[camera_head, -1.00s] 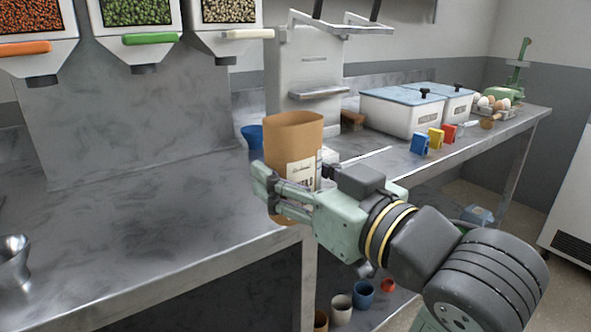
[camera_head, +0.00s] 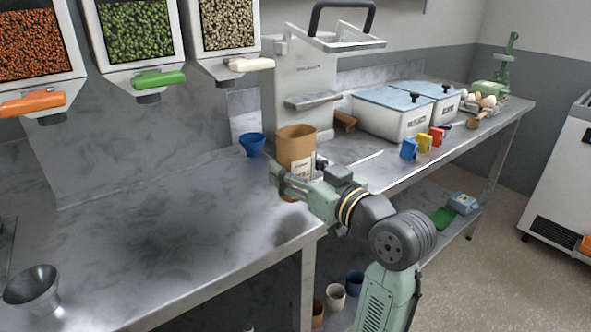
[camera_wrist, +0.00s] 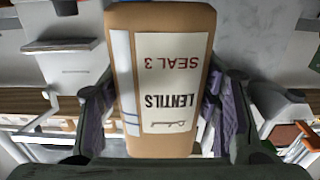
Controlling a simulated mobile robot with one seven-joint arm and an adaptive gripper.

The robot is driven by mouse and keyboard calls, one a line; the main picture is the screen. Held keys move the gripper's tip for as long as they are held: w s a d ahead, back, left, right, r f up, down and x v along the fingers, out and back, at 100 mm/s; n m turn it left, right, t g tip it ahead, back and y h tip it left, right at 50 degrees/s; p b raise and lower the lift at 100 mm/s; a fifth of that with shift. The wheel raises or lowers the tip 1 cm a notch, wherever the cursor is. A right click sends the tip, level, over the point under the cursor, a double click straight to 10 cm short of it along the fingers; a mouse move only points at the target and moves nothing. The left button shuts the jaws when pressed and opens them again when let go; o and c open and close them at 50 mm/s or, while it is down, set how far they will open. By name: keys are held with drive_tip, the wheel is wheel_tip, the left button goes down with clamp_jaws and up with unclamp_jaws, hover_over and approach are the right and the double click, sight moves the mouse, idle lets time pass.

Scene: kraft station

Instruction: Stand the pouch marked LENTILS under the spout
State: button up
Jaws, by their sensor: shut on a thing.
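The brown kraft pouch (camera_head: 296,143) is upright in the head view, with its open top up. In the wrist view the pouch (camera_wrist: 160,35) fills the middle; its white label reads LENTILS and SEAL 3, upside down in that picture. My gripper (camera_head: 284,181) is shut on the pouch, with a finger on each side of it in the wrist view (camera_wrist: 158,115). Dispensers with an orange handle (camera_head: 32,103), a green handle (camera_head: 146,82) and a white handle (camera_head: 240,65) hang at upper left, each with a dark spout (camera_head: 148,97) below. The pouch is right of the spouts.
A blue cup (camera_head: 252,143) stands behind and left of the pouch. A metal funnel-shaped cup (camera_head: 32,288) is at front left. A white machine with a ledge (camera_head: 312,101) stands behind the pouch; lidded white bins (camera_head: 392,119) are to the right. The steel counter (camera_head: 150,220) under the dispensers is mostly clear.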

drive_tip(key=shift+w, duration=1.3)
wheel_tip(320, 180, down, 3)
drive_tip(key=shift+f+p, duration=0.15)
drive_tip(key=shift+p, duration=0.4)
drive_tip(key=shift+f, duration=0.2)
drive_tip(key=shift+f, duration=0.2)
drive_tip(key=o, duration=1.2)
drive_tip(key=shift+c, duration=0.2)
drive_tip(key=shift+r, duration=0.1)
